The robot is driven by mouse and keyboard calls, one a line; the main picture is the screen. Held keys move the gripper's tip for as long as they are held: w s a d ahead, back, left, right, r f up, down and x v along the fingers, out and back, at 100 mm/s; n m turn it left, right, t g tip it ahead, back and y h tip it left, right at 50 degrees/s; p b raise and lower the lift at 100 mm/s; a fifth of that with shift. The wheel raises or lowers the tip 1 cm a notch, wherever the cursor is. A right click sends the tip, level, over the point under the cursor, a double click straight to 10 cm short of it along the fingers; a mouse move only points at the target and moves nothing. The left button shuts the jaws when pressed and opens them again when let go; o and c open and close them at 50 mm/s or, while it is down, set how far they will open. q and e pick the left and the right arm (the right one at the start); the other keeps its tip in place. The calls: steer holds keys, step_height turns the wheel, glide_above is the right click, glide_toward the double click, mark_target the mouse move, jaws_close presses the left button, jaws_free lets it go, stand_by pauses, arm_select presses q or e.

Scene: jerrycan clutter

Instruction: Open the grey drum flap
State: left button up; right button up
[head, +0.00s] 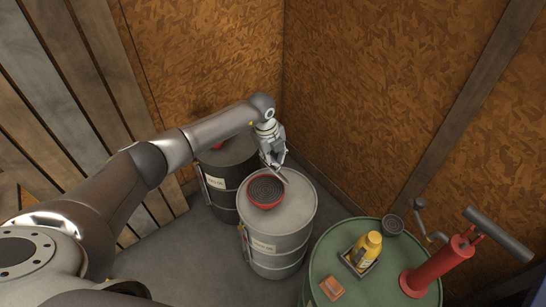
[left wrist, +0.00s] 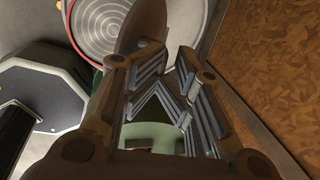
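The grey drum (head: 277,238) stands in the middle of the head view, with a red-rimmed round opening (head: 266,191) and dark ringed grille on its top. In the left wrist view the red-rimmed grille (left wrist: 110,22) shows at the top. A rounded brownish plate (left wrist: 143,26), which looks like the flap tilted up, stands at its right edge, partly behind my fingers. My left gripper (head: 278,163) is just behind and right of the opening, pointing down. Its fingers are apart in the left wrist view (left wrist: 168,62); contact with the plate is unclear. My right gripper is not in view.
A black drum (head: 226,173) stands close behind left. A green drum (head: 322,252) at right front carries a red pump (head: 440,262), a yellow bottle (head: 366,250) in a tray, an orange block (head: 332,287) and a dark cup (head: 392,224). Wood-panel walls close the corner behind.

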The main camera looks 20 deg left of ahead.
arm_select(q)
steer(key=shift+s+d+f, duration=0.15)
steer(key=shift+f, duration=0.65)
steer(key=w+d+r+b, duration=0.2)
steer(key=w+d+r, duration=0.2)
steer(key=w+r, duration=0.4)
steer(key=shift+r+b, duration=0.4)
steer(key=shift+r, duration=0.1)
stand_by(0.3)
steer(key=shift+w+d, duration=0.1)
